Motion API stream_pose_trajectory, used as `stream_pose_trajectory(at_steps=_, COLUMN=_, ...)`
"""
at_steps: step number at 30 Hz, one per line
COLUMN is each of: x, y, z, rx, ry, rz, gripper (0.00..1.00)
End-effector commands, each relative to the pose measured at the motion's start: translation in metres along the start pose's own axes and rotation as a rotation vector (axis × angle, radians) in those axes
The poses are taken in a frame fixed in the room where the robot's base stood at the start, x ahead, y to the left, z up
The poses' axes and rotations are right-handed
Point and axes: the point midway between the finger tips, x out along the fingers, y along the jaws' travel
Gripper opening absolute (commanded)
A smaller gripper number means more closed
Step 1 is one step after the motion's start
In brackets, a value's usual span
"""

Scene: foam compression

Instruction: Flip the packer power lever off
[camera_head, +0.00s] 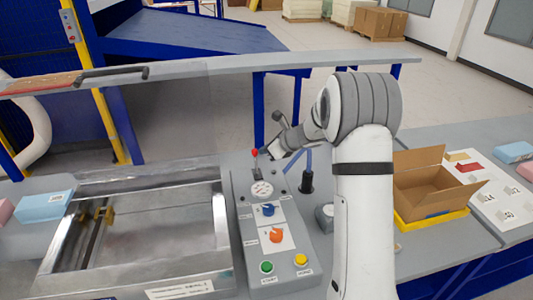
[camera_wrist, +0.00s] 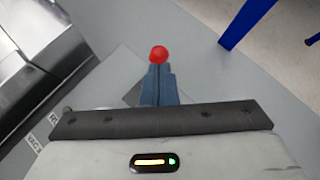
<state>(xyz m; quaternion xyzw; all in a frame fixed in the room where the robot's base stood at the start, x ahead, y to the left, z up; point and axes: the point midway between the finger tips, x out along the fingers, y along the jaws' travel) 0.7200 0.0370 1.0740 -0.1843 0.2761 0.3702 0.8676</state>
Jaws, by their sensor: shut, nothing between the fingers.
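The power lever, with a red ball knob (camera_head: 255,153), stands at the far end of the grey control panel (camera_head: 278,250). In the wrist view the red knob (camera_wrist: 158,53) shows right at the tips of my gripper (camera_wrist: 159,72). The two blue-grey fingers are together with nothing between them. In the head view my gripper (camera_head: 266,151) is just right of the knob. I cannot tell whether the fingers touch it. The lever's shaft is mostly hidden in the wrist view.
The panel also carries a blue knob (camera_head: 268,209), an orange knob (camera_head: 276,235), a green button (camera_head: 267,267) and a yellow button (camera_head: 301,260). The metal packer tray (camera_head: 150,250) lies left. An open cardboard box (camera_head: 428,190) stands right. A dark post (camera_head: 307,182) stands near the lever.

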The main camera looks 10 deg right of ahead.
Motion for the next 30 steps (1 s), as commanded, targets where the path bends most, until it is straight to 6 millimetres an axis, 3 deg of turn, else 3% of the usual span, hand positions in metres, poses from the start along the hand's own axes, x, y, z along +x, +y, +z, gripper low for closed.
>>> stream_pose_trajectory(at_steps=17, x=-0.009, y=0.001, z=0.015, rx=-0.004, ry=-0.001, rz=0.005, gripper=0.0)
stream_pose_trajectory(at_steps=30, x=-0.013, y=0.0, z=0.015, rx=-0.005, ry=-0.001, rz=0.005, gripper=0.0)
